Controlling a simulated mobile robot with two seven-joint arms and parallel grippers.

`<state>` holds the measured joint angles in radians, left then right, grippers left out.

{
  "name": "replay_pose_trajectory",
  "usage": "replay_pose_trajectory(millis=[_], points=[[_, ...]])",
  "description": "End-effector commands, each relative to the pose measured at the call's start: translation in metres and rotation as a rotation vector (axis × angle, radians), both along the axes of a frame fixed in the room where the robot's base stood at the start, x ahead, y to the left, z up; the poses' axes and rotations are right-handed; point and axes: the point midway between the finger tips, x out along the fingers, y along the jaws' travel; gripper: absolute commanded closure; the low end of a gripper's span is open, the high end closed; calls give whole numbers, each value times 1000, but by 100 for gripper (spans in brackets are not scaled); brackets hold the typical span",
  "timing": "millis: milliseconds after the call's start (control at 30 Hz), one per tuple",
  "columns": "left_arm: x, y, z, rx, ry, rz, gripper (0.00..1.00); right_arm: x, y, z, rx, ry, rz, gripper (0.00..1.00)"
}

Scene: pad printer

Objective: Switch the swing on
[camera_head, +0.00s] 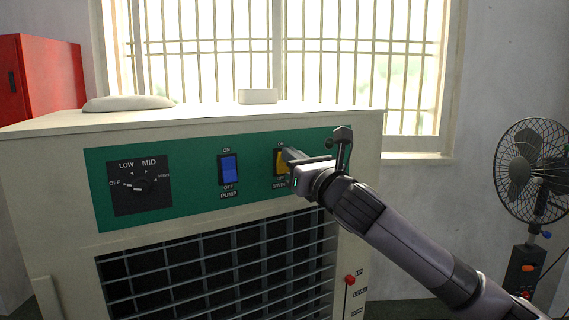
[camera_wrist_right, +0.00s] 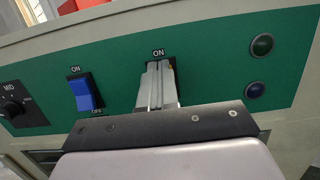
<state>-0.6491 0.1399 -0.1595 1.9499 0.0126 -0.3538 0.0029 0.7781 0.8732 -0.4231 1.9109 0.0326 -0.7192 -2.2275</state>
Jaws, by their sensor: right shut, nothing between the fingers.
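The yellow swing switch (camera_head: 281,161) sits on the green panel (camera_head: 188,205) of a cream cooler, right of the blue pump switch (camera_head: 229,169). My right gripper (camera_head: 289,156) is shut and empty, its fingertips at the swing switch and partly covering it. In the right wrist view the shut fingers (camera_wrist_right: 158,72) cover nearly all of that switch, just under its "ON" label. I cannot tell whether they touch it or which way it is tipped. My left gripper is not in view.
A dark mode dial (camera_head: 140,184) is at the panel's left. Green and blue round lamps (camera_wrist_right: 262,44) are at its right. A red-knobbed lever (camera_head: 350,280) is below right. A fan (camera_head: 531,170) stands at far right.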

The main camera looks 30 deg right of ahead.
Motion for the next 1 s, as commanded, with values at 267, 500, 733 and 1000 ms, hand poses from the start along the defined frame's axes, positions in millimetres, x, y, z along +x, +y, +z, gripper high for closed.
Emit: replay_pose_trajectory(millis=[267,500,733,1000], points=[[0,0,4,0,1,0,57,3,0,-1,0,2,0,100],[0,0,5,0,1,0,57,-19,0,0,-3,1,-1,100],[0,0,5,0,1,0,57,-34,1,-1,-1,1,0,100],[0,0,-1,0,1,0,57,-49,0,-5,-3,1,-2,100]])
